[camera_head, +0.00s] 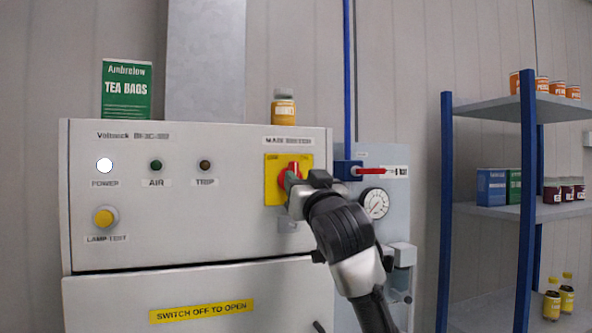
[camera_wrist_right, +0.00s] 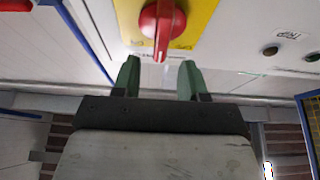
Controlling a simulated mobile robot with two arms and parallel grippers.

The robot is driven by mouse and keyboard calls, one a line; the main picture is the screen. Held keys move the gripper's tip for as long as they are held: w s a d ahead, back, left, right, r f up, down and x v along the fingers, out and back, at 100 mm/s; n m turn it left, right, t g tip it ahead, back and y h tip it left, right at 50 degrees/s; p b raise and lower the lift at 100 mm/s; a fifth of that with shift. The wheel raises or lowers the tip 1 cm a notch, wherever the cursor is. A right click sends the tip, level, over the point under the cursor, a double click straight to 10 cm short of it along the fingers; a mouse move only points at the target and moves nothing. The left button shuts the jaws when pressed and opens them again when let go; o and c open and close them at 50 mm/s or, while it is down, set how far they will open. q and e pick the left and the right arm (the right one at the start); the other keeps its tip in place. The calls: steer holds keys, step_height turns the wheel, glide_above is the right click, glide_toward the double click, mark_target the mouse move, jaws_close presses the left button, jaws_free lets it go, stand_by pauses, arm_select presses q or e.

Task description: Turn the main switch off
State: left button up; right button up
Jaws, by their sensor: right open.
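The main switch is a red rotary knob (camera_head: 291,171) on a yellow plate (camera_head: 273,184) at the upper right of the grey cabinet. In the right wrist view the red knob (camera_wrist_right: 160,22) is at the top, its handle bar upright in the picture. My right gripper (camera_head: 292,186) is at the knob and covers part of it in the head view. In the right wrist view the gripper (camera_wrist_right: 158,75) is open, its green fingers on either side of the bar's line. My left gripper is not in view.
The white power lamp (camera_head: 104,165) is lit. A red-handled valve (camera_head: 372,171) and a gauge (camera_head: 375,203) are close to the right of the switch. A tea box (camera_head: 126,90) and a jar (camera_head: 283,107) stand on the cabinet. A blue-post shelf (camera_head: 490,108) stands at the right.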

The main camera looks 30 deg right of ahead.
mark_target(296, 173)
steer(key=x, duration=0.4)
steer(key=shift+p, duration=0.35)
jaws_close()
